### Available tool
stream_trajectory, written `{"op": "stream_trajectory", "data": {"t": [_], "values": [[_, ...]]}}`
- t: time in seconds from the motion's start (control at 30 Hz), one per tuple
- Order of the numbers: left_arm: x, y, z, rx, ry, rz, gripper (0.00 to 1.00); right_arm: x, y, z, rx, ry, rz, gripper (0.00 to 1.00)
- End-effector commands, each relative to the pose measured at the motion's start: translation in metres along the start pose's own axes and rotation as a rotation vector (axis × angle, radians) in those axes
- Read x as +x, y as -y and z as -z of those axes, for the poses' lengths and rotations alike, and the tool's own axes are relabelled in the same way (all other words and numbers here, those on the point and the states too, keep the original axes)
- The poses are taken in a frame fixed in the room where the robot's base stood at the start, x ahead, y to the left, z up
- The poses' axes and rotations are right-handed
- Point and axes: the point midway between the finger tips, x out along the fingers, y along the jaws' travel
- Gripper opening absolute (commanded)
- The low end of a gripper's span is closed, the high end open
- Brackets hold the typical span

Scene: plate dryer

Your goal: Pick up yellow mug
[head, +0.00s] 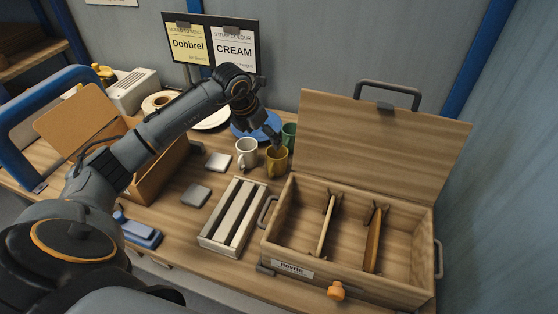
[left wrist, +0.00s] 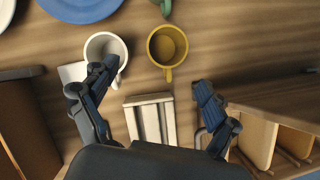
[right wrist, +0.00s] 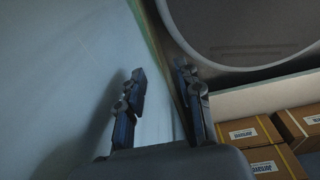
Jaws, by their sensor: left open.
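The yellow mug (head: 277,163) stands upright on the wooden table, left of the open wooden box. It also shows in the left wrist view (left wrist: 167,47), seen from above, empty, with its handle toward my gripper. My left gripper (left wrist: 152,85) is open and empty, its fingers spread on either side of the mug's line, with the mug beyond the fingertips. In the head view the left gripper (head: 268,134) is over the mug and hides part of its rim. My right gripper (right wrist: 163,82) appears partly open and empty, away from the table objects.
A white mug (head: 246,152) stands close to the left, and a green mug (head: 289,133) behind. A blue plate (head: 247,128) lies further back. A slatted rack (head: 233,216) is in front. The wooden box (head: 300,232) with its raised lid (head: 380,135) limits room on the right.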

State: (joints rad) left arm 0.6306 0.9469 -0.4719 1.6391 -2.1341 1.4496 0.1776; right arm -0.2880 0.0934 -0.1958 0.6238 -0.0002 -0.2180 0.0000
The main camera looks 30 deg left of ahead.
Motion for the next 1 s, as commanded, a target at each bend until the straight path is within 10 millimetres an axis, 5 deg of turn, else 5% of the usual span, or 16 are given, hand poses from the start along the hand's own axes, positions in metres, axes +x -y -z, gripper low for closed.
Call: {"op": "stream_trajectory", "data": {"t": [0.23,0.6,1.0], "values": [[0.040,0.002,-0.001,-0.001,0.000,0.004,0.87,-0.014,0.028,-0.026,0.001,0.041,0.034,0.35],[0.076,0.012,-0.001,-0.001,-0.002,0.008,0.87,-0.037,0.011,0.005,0.002,-0.002,0.014,0.35],[0.101,0.010,0.000,0.002,0.003,0.003,0.87,-0.038,0.010,-0.008,0.002,0.017,0.013,0.35]]}}
